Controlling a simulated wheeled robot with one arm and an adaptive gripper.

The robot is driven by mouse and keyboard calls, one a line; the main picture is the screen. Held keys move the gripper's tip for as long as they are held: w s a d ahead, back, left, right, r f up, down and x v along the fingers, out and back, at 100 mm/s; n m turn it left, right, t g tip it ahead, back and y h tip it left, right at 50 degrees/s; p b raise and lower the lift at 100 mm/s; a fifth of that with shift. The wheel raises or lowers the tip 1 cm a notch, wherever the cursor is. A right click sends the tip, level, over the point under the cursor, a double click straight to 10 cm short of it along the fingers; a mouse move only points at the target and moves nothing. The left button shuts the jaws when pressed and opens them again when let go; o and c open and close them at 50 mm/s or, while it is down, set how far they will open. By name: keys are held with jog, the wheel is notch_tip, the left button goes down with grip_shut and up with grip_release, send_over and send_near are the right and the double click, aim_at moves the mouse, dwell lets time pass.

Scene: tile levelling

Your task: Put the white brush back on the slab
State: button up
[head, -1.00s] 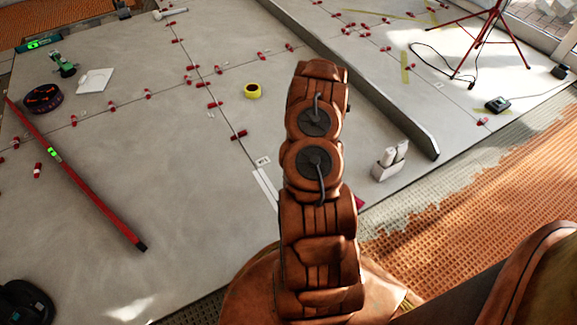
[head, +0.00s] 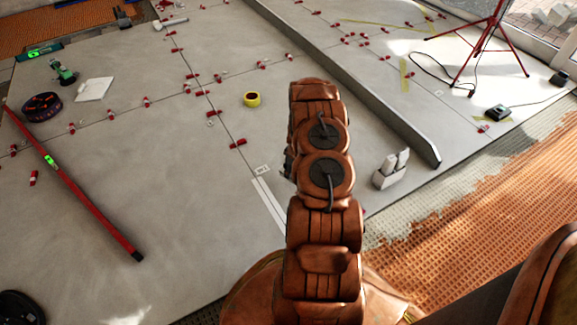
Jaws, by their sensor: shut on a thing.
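The grey slab (head: 150,195) fills the left and middle of the head view, with thin joint lines across it. My orange-brown arm stands in the middle of the view and hides what is behind it. My gripper is not clearly visible; only a small dark part shows at the arm's left edge, and I cannot tell what it is. I cannot make out a white brush, nor anything held.
Several red clips line the joints. A yellow tape roll (head: 251,99), red level (head: 75,185), dark ring-shaped item (head: 43,107) and white-handled tool (head: 170,23) lie on the slab. A white two-piece object (head: 390,170) stands right of my arm. A long grey bar (head: 350,90) and red tripod (head: 488,45) are beyond.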

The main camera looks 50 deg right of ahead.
jog(key=shift+w+d+f+b, duration=0.1)
jog(key=shift+w+d+b, duration=0.25)
jog(key=shift+w+d, duration=0.4)
jog(key=shift+w+d+f+b, duration=0.1)
jog(key=shift+w+d+b, duration=0.3)
jog(key=shift+w, duration=0.6)
jog(key=shift+w+d+f+b, duration=0.1)
jog(key=shift+w+d+b, duration=0.2)
jog(key=shift+w+d, duration=0.45)
jog(key=shift+w+a, duration=0.1)
jog(key=shift+w, duration=0.05)
jog(key=shift+w, duration=0.15)
jog(key=shift+f+b, duration=1.1)
jog(key=shift+f, duration=0.6)
jog(key=shift+f, duration=0.15)
jog(key=o, duration=1.3)
jog(key=shift+o, duration=0.2)
